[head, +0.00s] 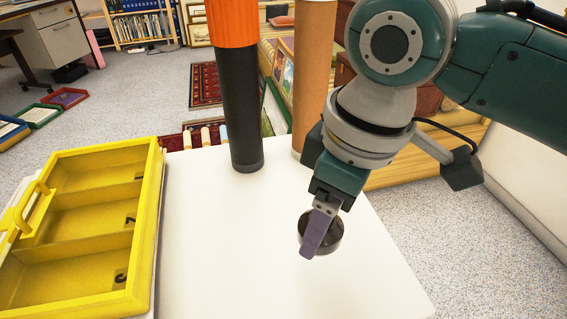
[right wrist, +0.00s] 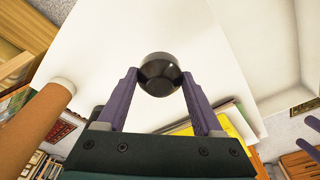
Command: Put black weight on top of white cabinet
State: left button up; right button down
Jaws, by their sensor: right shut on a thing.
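The black weight (head: 334,240) is a small dark round piece. It shows over the right part of a plain white top (head: 230,250). My right gripper (head: 313,232) comes down from the upper right and is shut on the weight. The right wrist view shows the weight (right wrist: 160,75) between the two purple fingers. I cannot tell if it touches the white top or hangs just above it. Two purple fingers (right wrist: 303,153), apart, at the right edge of the right wrist view look like my left gripper. A white drawer cabinet (head: 50,40) stands under a desk at far left.
A yellow tray with compartments (head: 75,244) covers the left of the white top. A black cylinder with an orange upper part (head: 240,105) and a brown tube (head: 309,75) stand at its back edge. The middle of the top is clear. Framed prints (head: 66,97) lie on the floor.

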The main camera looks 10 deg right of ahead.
notch_tip(320, 180, down, 4)
jog(key=shift+f+b, duration=0.1)
jog(key=shift+b, duration=0.4)
notch_tip(320, 180, down, 4)
jog(key=shift+f+b, duration=0.2)
jog(key=shift+b, duration=0.75)
jog(key=shift+r, duration=0.1)
jog(key=shift+w, duration=0.1)
jog(key=shift+c, duration=0.2)
grip_release()
